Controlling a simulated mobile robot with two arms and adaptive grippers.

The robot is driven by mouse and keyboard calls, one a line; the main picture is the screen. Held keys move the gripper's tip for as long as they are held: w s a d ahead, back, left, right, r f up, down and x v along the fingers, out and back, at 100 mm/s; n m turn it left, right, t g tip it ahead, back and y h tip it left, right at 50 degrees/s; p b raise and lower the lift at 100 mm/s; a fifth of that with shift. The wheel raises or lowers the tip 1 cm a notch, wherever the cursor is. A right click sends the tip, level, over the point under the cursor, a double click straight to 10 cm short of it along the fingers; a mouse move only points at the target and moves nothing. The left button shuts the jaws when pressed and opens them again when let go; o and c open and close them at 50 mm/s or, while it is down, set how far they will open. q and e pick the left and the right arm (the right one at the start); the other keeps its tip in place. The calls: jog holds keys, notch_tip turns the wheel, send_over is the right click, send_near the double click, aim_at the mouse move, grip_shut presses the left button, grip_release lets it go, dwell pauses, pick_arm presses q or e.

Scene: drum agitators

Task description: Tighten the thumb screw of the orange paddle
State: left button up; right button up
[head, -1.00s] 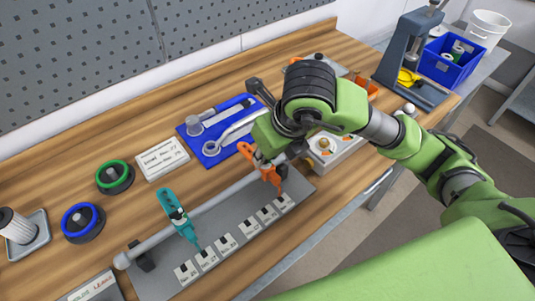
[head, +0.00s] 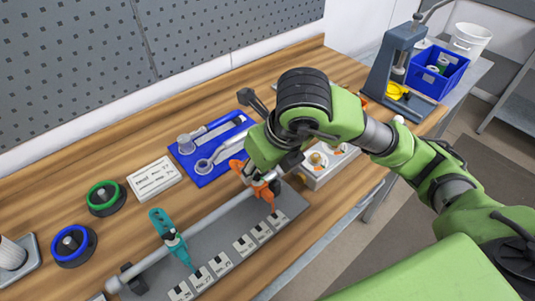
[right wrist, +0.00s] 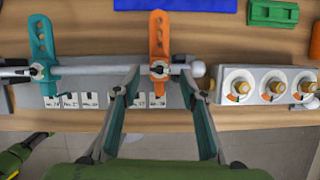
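The orange paddle (head: 262,190) is clamped on a pale horizontal rod (head: 205,222) above a grey plate with white labels. It also shows upright in the right wrist view (right wrist: 157,30), with its small pale thumb screw (right wrist: 158,68) at the rod. My right gripper (right wrist: 161,74) is open, one finger on each side of the orange paddle at the rod, with gaps visible. In the head view my right arm hides part of this gripper (head: 262,176). The teal paddle (head: 172,240) is on the same rod to the left (right wrist: 42,45).
A box with brass knobs (head: 325,163) stands right of the plate, close to my right gripper. A blue tool tray (head: 213,177), a white label block (head: 154,179) and green (head: 105,197) and blue-ringed (head: 73,245) knobs lie behind and left. A press (head: 392,68) stands at the far right.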

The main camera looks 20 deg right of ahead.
jog(key=v, duration=1)
jog(key=shift+s, duration=0.1)
dwell(0.3)
